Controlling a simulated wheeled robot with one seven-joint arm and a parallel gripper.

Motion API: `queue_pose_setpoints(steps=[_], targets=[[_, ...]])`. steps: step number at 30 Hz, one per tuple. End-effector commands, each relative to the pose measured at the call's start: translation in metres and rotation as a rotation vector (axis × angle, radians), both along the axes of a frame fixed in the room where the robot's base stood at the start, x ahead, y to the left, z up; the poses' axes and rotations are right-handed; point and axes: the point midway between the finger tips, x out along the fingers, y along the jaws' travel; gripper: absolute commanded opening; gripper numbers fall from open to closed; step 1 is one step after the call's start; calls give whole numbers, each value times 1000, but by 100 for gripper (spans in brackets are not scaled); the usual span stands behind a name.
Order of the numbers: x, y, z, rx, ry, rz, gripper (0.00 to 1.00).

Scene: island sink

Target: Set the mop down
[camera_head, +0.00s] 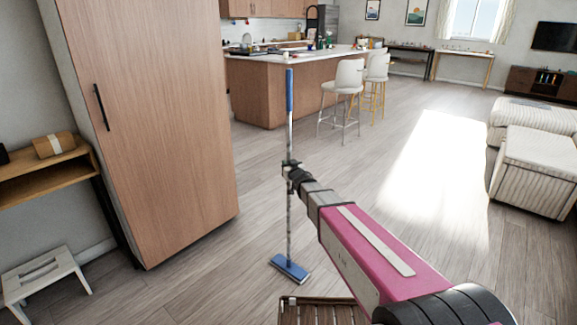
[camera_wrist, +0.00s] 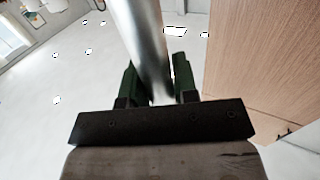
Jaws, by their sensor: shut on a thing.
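The mop (camera_head: 289,225) stands upright, with a blue grip at the top of its grey pole and a flat blue head at the bottom. Its head (camera_head: 290,268) is at the floor; I cannot tell whether it touches. My gripper (camera_head: 289,168) is shut on the pole around its middle. In the wrist view, the metal pole (camera_wrist: 142,40) runs between the two green fingers of my gripper (camera_wrist: 158,82). The mop's head and blue grip do not show in the wrist view.
A slatted wooden piece (camera_head: 318,312) is near the front. Stools (camera_head: 347,85) stand by the island (camera_head: 265,90). Open floor (camera_head: 420,170) lies right.

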Motion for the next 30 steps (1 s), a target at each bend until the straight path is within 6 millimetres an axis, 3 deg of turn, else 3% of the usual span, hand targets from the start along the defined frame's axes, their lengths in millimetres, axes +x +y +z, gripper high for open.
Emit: queue_pose_setpoints(steps=[2,3,5,17,23,30], targets=[[0,0,-1,2,-1,1,0],[0,0,-2,0,0,0,37],[0,0,-2,0,0,0,53],[0,0,2,0,0,0,53],[-22,-8,2,0,1,0,53],[-65,-26,2,0,1,-1,53]])
